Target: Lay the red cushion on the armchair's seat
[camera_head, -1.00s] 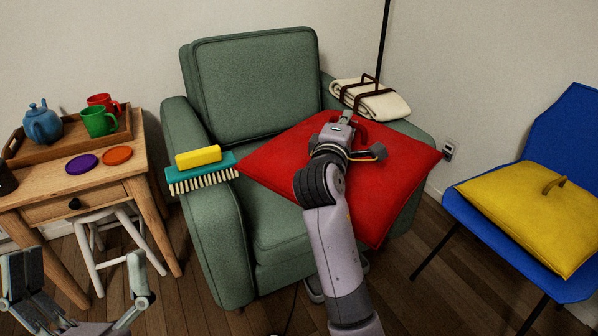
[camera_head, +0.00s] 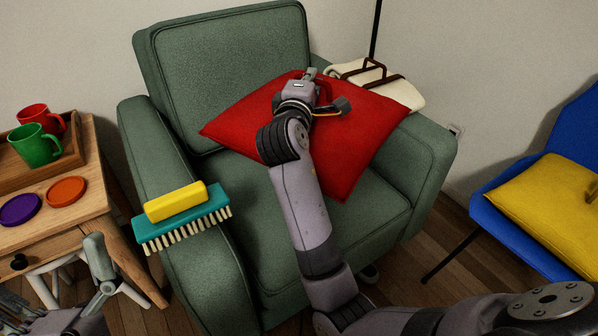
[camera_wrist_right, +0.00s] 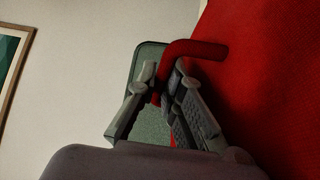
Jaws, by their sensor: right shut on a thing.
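The red cushion (camera_head: 355,150) is over the green armchair (camera_head: 225,75), between its backrest and right armrest, covering the back right part of the seat (camera_head: 370,215). I cannot tell whether it touches the seat. My right gripper (camera_head: 311,76) is shut on the cushion's red handle, mostly hidden behind the gripper in the head view. In the right wrist view the handle (camera_wrist_right: 200,48) passes between the fingers (camera_wrist_right: 162,80), with the cushion (camera_wrist_right: 265,80) to the right. My left gripper (camera_head: 60,285) is open and empty at the lower left, partly cut off.
A teal brush (camera_head: 185,217) with a yellow block (camera_head: 176,201) lies on the left armrest. A wooden table (camera_head: 75,225) stands left; a blue chair (camera_head: 500,225) with a yellow cushion (camera_head: 545,205) stands right.

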